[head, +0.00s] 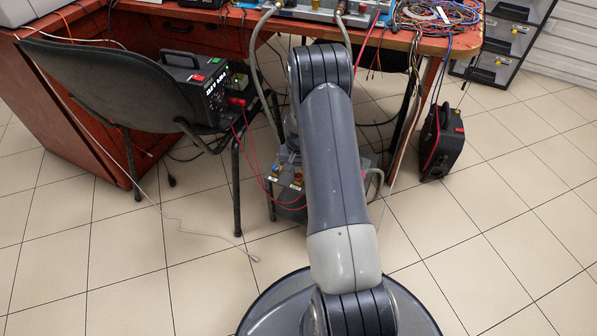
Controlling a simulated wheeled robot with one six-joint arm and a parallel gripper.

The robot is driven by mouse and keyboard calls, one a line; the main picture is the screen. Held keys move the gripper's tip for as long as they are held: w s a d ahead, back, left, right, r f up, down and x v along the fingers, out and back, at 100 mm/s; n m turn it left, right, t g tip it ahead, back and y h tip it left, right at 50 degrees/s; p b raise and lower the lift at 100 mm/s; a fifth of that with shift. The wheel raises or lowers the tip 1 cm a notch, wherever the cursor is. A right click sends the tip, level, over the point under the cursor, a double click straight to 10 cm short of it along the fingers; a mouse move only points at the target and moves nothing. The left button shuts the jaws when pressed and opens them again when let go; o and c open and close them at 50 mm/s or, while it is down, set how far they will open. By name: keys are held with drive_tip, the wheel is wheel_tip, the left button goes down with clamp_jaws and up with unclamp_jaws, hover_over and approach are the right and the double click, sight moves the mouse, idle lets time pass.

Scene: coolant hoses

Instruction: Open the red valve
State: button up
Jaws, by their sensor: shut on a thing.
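My arm reaches forward over the floor towards the desk and covers the middle of the head view. My gripper is not visible; the arm hides the place where it would be. I cannot pick out the red valve with certainty. A grey unit (284,203) on the floor carries small coloured fittings, partly behind my arm. Grey hoses (257,62) run from the apparatus (307,13) on the desk down towards this unit. The unit's right part is mostly hidden.
A black chair (128,93) with a black power box (205,88) on it stands left of the unit, with thin red cables hanging between. A black case (441,142) stands at the right. Tangled wires (436,17) lie on the red desk (436,45).

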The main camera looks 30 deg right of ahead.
drive_tip(key=n, duration=0.4)
drive_tip(key=shift+p, duration=0.35)
drive_tip(key=n, duration=0.4)
drive_tip(key=shift+n, duration=0.4)
drive_tip(key=n, duration=0.4)
drive_tip(key=shift+p, duration=0.4)
drive_tip(key=shift+n, duration=2.1)
drive_tip(key=o, duration=1)
drive_tip(key=shift+w, duration=0.1)
drive_tip(key=shift+r, duration=0.15)
